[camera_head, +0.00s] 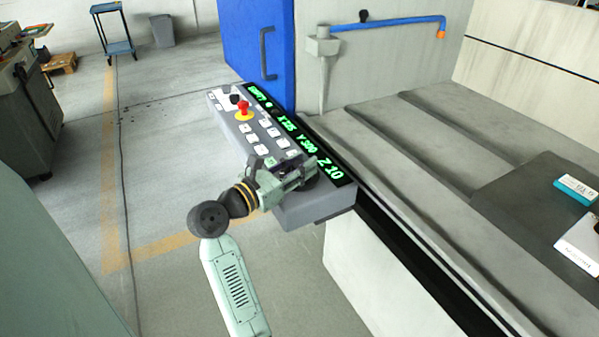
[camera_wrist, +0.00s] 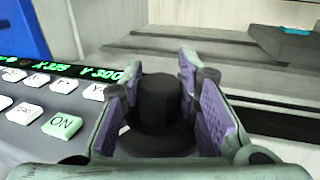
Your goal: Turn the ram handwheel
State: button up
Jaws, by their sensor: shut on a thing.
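The handwheel is a dark round knob on a wider dark base. In the wrist view the handwheel (camera_wrist: 158,105) stands between the two purple-padded fingers of my gripper (camera_wrist: 162,72). In the head view my gripper (camera_head: 308,172) is at the near end of the grey control panel (camera_head: 300,216), shut on the handwheel. My fingers hide most of the wheel there; only a dark edge of its base shows. I cannot tell the wheel's turn angle.
A red mushroom button (camera_head: 243,108) and several white keys share the panel. A green ON key (camera_wrist: 62,124) is left of my fingers. Green readouts (camera_head: 300,136) run along the panel's back. A blue door (camera_head: 255,50) stands behind.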

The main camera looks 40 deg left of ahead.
jog(key=m+g+h+b, duration=0.1)
jog(key=m+h+b, duration=0.1)
jog(key=m+g+h+b, duration=0.1)
jog(key=h+b, duration=0.2)
jog(key=m+h+b, duration=0.2)
jog(key=shift+a+f+m+g+h, duration=0.1)
jog(key=shift+f+m+g+h, duration=0.2)
jog(key=shift+f+g+h, duration=0.1)
jog(key=m+g+h+b, duration=0.1)
jog(key=h+b, duration=0.1)
jog(key=m+g+h+b, duration=0.1)
jog(key=m+g+b, duration=0.1)
jog(key=shift+r+h, duration=0.3)
jog(key=shift+h, duration=0.1)
jog(key=shift+m+g+h+b, duration=0.3)
jog(key=shift+g+b, duration=0.15)
jog(key=shift+g, duration=0.15)
jog(key=o, duration=1.2)
jog(key=shift+r, duration=0.1)
jog(key=v, duration=1.1)
jog(key=shift+s+a, duration=0.25)
jog(key=shift+s, duration=0.1)
